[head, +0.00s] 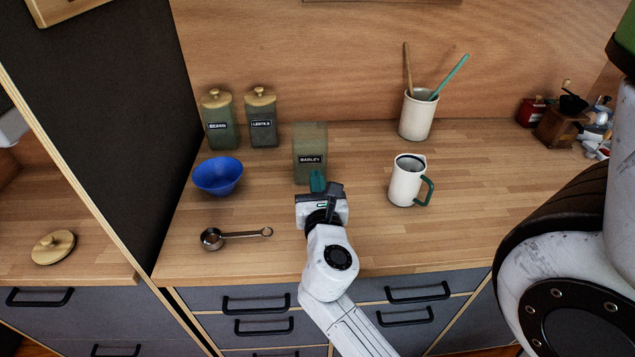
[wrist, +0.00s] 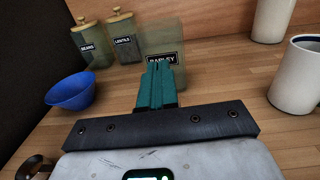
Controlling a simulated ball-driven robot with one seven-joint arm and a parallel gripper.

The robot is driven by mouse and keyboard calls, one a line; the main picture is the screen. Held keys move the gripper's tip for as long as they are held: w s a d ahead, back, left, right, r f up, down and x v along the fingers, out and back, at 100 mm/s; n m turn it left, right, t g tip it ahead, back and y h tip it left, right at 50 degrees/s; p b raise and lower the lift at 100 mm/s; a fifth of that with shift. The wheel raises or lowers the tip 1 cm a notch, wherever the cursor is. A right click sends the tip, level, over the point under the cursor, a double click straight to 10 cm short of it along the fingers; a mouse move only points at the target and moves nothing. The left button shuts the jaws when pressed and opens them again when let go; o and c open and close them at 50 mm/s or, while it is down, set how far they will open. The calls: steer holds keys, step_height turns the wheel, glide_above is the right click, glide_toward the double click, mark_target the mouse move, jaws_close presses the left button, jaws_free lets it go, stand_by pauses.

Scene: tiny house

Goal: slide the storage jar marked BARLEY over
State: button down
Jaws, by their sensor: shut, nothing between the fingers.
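The storage jar marked BARLEY (head: 310,147) stands upright on the wooden counter, a square greenish jar with a black label and no lid on it. It also shows in the wrist view (wrist: 167,38), partly hidden behind my fingers. My gripper (head: 317,181) is shut and empty, just in front of the jar's lower front face. In the wrist view its teal fingers (wrist: 160,82) overlap the label's lower edge. I cannot tell whether the fingertips touch the jar.
Jars marked BEANS (head: 219,120) and LENTILS (head: 262,117) stand behind to the left. A blue bowl (head: 217,176) and measuring scoop (head: 213,238) are left. A mug (head: 407,181) and utensil crock (head: 416,116) are right. A round lid (head: 53,247) lies far left. Counter between jar and mug is clear.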

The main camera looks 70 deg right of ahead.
mark_target(311, 146)
steer(key=p+x, duration=0.1)
steer(key=x, duration=0.8)
steer(key=shift+d, duration=0.3)
steer(key=shift+w, duration=0.1)
steer(key=b+x, duration=0.1)
steer(key=x, duration=1.7)
steer(key=shift+d, duration=0.3)
steer(key=shift+f, duration=0.15)
